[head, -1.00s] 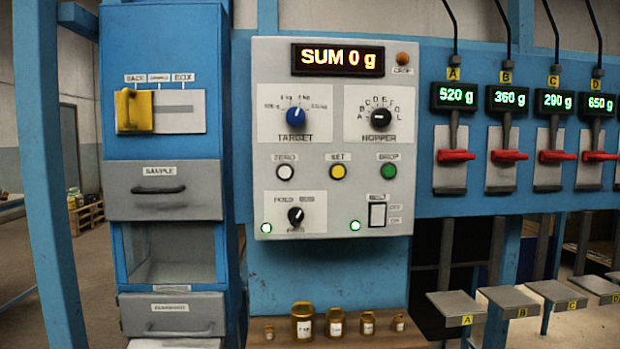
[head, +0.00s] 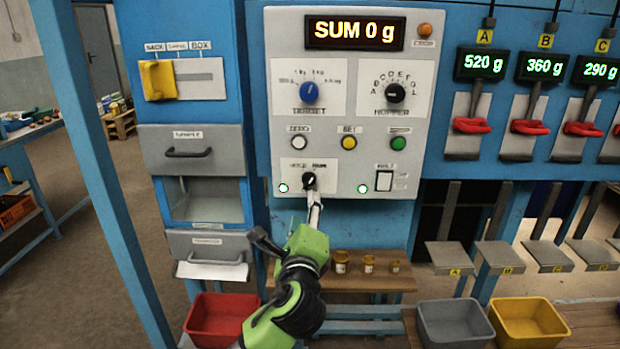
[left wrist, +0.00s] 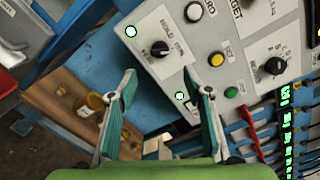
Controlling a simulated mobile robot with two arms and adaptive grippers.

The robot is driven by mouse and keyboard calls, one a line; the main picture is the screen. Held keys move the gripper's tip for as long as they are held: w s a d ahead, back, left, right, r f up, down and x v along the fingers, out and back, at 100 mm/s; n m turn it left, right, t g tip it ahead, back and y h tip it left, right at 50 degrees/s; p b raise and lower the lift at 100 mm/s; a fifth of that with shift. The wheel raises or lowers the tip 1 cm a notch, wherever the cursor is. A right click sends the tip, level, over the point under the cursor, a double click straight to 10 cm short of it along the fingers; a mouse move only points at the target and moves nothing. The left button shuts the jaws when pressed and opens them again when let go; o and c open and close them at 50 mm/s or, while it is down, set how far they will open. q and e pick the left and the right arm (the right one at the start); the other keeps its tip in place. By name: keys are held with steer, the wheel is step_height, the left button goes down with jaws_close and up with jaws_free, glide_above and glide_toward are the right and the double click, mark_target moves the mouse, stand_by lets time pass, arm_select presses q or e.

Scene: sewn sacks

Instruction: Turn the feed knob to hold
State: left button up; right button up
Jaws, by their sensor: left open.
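The feed knob (head: 309,180) is a small black dial low on the left of the grey control panel, with a HOLD label at its upper left and another label at its upper right. Its pointer seems to lean to the upper right, away from HOLD. It also shows in the left wrist view (left wrist: 161,47). My left gripper (head: 314,198) is just below the knob in the head view, overlapping the panel's lower edge. In the left wrist view the fingers (left wrist: 159,73) are spread and empty, with the knob beyond their tips. My right gripper is not in view.
A panel lamp (head: 283,187) and a rocker switch (head: 384,180) flank the knob. Brass weights (head: 368,263) stand on a wooden shelf (head: 350,284) below. Red (head: 222,318), grey (head: 455,322) and yellow (head: 530,322) bins are lower down. Hopper levers (head: 470,126) are at the right.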

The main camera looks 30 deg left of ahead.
mark_target(307, 183)
arm_select(q)
steer(key=p+x, duration=0.2)
steer(key=x, duration=1)
steer(key=shift+w+a+p, duration=0.1)
steer(key=shift+w+p, duration=0.25)
steer(key=shift+c, duration=0.4)
steer(key=c, duration=1)
